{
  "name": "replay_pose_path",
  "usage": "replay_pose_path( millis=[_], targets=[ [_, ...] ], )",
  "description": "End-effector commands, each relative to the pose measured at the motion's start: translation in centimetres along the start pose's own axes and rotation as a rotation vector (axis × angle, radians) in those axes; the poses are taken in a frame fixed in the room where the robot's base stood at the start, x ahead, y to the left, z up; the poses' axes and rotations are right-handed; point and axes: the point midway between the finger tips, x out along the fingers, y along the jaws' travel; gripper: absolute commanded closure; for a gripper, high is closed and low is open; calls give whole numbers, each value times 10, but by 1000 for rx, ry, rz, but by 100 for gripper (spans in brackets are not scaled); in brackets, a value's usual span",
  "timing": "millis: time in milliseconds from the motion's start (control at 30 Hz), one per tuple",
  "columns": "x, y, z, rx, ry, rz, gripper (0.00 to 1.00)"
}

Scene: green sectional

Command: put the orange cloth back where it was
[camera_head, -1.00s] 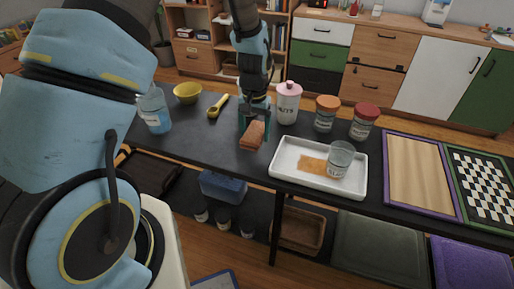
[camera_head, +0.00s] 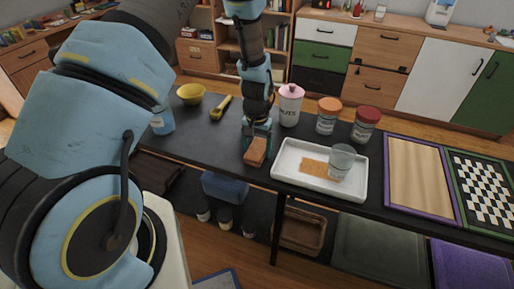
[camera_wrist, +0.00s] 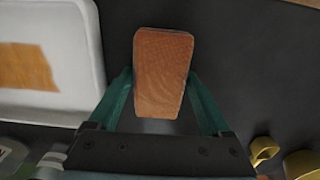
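An orange-brown, block-shaped thing with a fine grain, which I take for the folded orange cloth (camera_head: 255,153), is between the fingers of my gripper (camera_head: 257,140). In the wrist view the cloth (camera_wrist: 163,70) fills the gap between the green fingers of my gripper (camera_wrist: 160,80), which close on its sides. It is left of the white tray (camera_head: 279,170), at the table's front edge; whether it touches the tabletop I cannot tell. A flat orange-brown patch (camera_head: 314,168) lies in the tray, beside a clear glass (camera_head: 341,160); I cannot tell whether it is cloth or a stain.
On the dark table (camera_head: 215,141) stand a pink-lidded canister (camera_head: 289,106), an orange-lidded jar (camera_head: 327,117) and a red-lidded jar (camera_head: 365,124). A yellow bowl (camera_head: 191,94), a yellow scoop (camera_head: 221,107) and a blue bottle (camera_head: 162,121) are left. The tabletop between bowl and gripper is mostly clear.

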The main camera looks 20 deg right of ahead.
Motion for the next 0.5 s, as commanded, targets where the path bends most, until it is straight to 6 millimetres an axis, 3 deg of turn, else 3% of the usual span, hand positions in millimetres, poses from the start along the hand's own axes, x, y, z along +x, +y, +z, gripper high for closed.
replay_pose_path(
  millis=[133, 500],
  targets=[
    [0, 0, 0, 0, 0, 0, 0],
    [-7, 0, -1, 0, 2, 0, 0]
  ],
)
